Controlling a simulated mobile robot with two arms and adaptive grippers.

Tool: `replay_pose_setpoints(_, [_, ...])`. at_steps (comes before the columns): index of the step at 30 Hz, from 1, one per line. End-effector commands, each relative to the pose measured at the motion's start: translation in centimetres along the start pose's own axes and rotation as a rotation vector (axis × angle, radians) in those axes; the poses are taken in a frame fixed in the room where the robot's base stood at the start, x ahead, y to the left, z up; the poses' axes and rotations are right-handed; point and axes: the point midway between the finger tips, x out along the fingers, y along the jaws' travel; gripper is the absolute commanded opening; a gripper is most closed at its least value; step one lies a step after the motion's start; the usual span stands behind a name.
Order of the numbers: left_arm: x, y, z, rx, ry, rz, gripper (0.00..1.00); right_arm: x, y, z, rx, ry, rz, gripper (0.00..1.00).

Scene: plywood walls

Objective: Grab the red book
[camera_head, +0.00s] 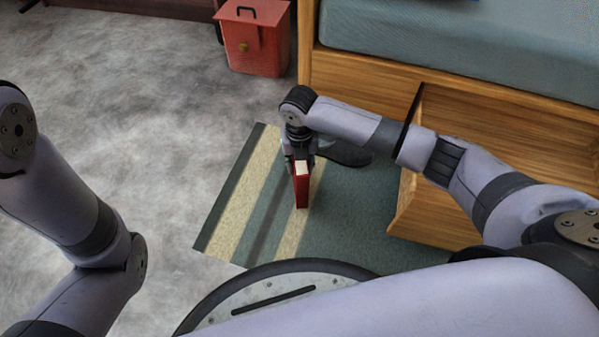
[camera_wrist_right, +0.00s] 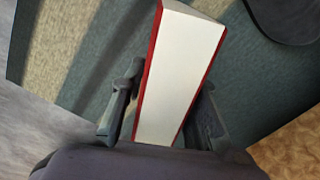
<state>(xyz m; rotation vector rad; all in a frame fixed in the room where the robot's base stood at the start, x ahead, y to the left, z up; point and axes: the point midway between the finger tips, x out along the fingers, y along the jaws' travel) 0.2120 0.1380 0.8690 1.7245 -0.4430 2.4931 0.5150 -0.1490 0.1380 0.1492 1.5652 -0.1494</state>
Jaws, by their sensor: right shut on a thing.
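The red book (camera_head: 302,190) is held upright below my right gripper (camera_head: 300,160), over the striped rug in the head view. In the right wrist view the book (camera_wrist_right: 180,72) shows its white page edges between thin red covers. My right gripper (camera_wrist_right: 162,112) has one finger on each side of the book and is shut on it. I cannot tell whether the book's lower end touches the rug. My left arm is at the left of the head view, but its gripper is not in view.
A striped green and beige rug (camera_head: 235,200) lies on the grey floor. A wooden bed (camera_head: 345,75) with an open drawer (camera_head: 425,210) stands at the right. A dark shoe (camera_head: 348,155) lies beside the gripper. A red bin (camera_head: 255,40) stands at the back. The floor at left is clear.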

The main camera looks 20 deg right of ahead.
Motion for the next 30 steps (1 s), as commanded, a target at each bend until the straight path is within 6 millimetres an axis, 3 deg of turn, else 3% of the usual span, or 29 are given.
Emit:
replay_pose_setpoints(10, [0.0,0.0,0.0,0.0,0.0,0.0,0.4,0.0,0.0,0.0,0.0,0.0,-0.001,0.0])
replay_pose_setpoints(24, [0.1,0.0,0.1,0.0,-0.001,0.0,0.4,-0.2,0.0,0.1,0.0,-0.002,0.0,0.0])
replay_pose_setpoints(30, [0.9,-0.2,0.4,0.0,-0.003,0.0,0.4,-1.5,0.0,0.1,0.0,-0.002,0.001,0.0])
